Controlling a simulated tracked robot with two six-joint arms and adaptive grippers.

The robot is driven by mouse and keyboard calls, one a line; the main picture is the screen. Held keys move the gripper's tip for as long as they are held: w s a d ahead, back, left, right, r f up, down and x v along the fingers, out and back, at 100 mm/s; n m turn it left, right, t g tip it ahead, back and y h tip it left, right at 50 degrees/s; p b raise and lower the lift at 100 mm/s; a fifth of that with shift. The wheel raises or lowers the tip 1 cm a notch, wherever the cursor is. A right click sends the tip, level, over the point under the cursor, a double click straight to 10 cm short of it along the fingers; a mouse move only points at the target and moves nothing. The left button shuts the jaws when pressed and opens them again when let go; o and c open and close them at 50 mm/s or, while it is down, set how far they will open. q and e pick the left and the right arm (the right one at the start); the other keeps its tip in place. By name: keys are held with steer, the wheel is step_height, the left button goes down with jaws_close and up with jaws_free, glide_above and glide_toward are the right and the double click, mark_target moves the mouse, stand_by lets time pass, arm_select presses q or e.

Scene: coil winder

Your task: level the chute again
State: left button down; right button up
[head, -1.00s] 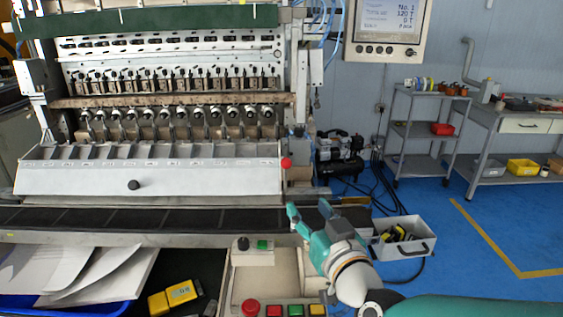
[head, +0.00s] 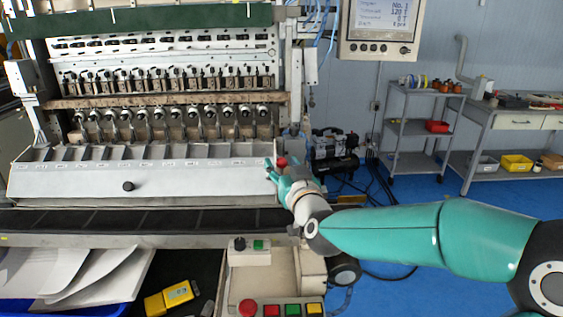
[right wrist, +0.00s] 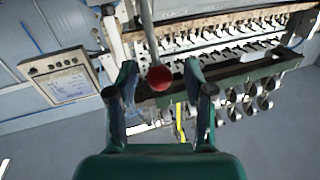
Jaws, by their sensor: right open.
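The chute (head: 90,181) is the long pale trough with a row of compartments at the front of the winder; its broad front face slopes towards me. A lever with a red ball knob (head: 281,161) stands at its right end. My right gripper (head: 284,169) is at the knob, open. In the right wrist view the red knob (right wrist: 159,78) shows between the two spread fingers (right wrist: 160,84), with a gap on either side. The fingers do not grip it. My left gripper is not in view.
A dark conveyor belt (head: 130,222) runs below the chute. A control box with coloured buttons (head: 271,310) stands in front, beside a yellow device (head: 170,298) and papers (head: 60,275). A screen (head: 380,25) hangs at the upper right. Blue floor lies open at right.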

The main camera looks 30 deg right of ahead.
steer(key=shift+w+d, duration=0.2)
steer(key=shift+w, duration=0.5)
jaws_close()
